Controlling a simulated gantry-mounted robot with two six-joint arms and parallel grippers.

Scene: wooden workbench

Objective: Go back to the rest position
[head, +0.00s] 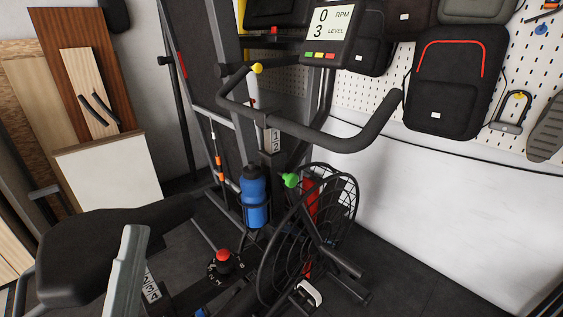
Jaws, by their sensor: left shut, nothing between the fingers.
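My left gripper (133,236) appears as a pale grey shape at the lower left, in front of the black seat of an exercise bike. It is shut and empty, with its tip pointing up. The rest of it runs out of the bottom edge. My right gripper is not in view. No workbench shows here.
The exercise bike's seat (85,250), black handlebar (350,140), display (327,25) and caged fan wheel (285,255) fill the middle. A blue bottle (254,200) sits in its holder. Boards (85,75) lean at left. Bags (455,85) hang on a pegboard. Dark floor is clear at lower right.

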